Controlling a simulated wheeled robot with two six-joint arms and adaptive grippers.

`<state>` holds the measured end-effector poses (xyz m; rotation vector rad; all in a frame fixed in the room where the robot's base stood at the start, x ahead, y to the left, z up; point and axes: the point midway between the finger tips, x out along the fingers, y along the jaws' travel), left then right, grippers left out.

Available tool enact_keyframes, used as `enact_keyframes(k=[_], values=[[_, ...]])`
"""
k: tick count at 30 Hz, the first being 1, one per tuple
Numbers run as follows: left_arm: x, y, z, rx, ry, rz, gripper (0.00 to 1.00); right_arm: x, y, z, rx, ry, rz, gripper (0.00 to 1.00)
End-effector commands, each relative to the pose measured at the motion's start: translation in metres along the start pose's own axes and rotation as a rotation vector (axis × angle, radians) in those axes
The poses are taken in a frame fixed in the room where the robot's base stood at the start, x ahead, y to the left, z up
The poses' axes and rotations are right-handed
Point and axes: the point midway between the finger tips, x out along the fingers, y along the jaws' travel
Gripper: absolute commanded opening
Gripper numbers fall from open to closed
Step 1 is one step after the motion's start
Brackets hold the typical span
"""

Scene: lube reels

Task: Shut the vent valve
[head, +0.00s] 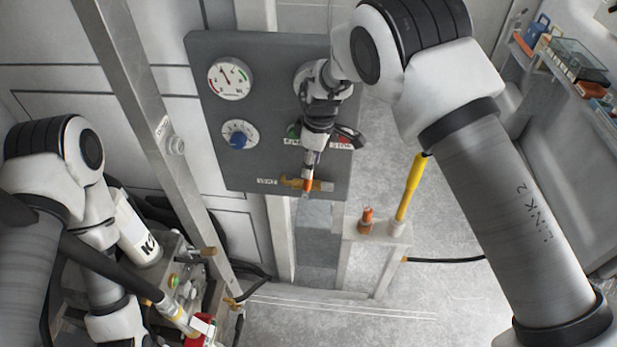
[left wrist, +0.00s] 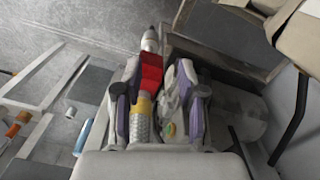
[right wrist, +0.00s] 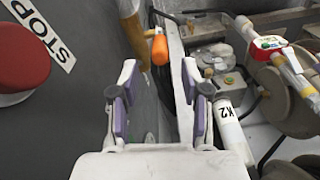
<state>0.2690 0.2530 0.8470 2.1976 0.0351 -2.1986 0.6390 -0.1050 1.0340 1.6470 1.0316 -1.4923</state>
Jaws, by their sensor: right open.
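The vent valve has a brass body (head: 324,186) low on the grey panel (head: 225,165), with a short orange handle (head: 307,184). In the right wrist view the orange handle (right wrist: 160,48) lies just beyond my fingertips, between their lines, next to the brass body (right wrist: 131,35). My right gripper (right wrist: 158,75) is open and empty. In the head view it points down at the valve (head: 313,160), and it hides part of the panel. My left gripper (left wrist: 157,75) looks open, with a red and yellow nozzle tool (left wrist: 150,75) in line with its fingers; contact is unclear.
A red button (right wrist: 20,60) and STOP label (right wrist: 52,45) are left of my right gripper. A metal post (head: 150,120) stands left of the panel. A yellow handle (head: 410,187) rises at the right.

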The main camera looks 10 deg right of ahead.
Motion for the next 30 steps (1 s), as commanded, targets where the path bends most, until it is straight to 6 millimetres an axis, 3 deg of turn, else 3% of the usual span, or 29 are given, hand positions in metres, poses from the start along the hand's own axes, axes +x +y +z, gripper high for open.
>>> enact_keyframes(k=[3, 6, 14, 15, 18, 20, 23, 25, 27, 30], values=[[0.0, 0.0, 0.0, 0.0, 0.0, 0.0, 0.4, -0.026, 0.0, 0.0, 0.0, 0.0, 0.001, 0.46], [0.0, 0.0, 0.0, 0.0, 0.0, 0.0, 0.4, -0.037, 0.0, 0.0, 0.0, -0.001, -0.001, 0.46], [0.0, 0.0, 0.0, 0.0, 0.0, 0.0, 0.4, -0.041, 0.0, 0.0, 0.0, -0.002, -0.002, 0.46], [0.0, 0.0, 0.0, 0.0, 0.0, 0.0, 0.4, -0.041, 0.0, 0.0, 0.0, -0.002, -0.002, 0.39], [0.0, 0.0, 0.0, 0.0, 0.0, 0.0, 0.4, -0.041, -0.001, 0.0, -0.027, -0.002, -0.003, 0.04], [0.0, 0.0, 0.0, 0.0, 0.0, 0.0, 0.4, -0.041, -0.005, -0.002, -0.066, 0.01, -0.022, 0.0], [0.0, 0.0, 0.0, 0.0, 0.0, 0.0, 0.4, -0.032, -0.035, -0.01, -0.049, 0.094, -0.138, 0.0], [0.0, 0.0, 0.0, 0.0, 0.0, 0.0, 0.4, -0.025, -0.066, -0.012, 0.03, 0.202, -0.266, 0.0], [0.002, 0.0, 0.0, 0.0, 0.0, 0.0, 0.4, -0.022, -0.09, -0.01, 0.18, 0.356, -0.404, 0.0], [0.005, 0.0, 0.0, 0.0, 0.0, 0.0, 0.4, -0.026, -0.102, -0.004, 0.471, 0.6, -0.545, 0.0]])
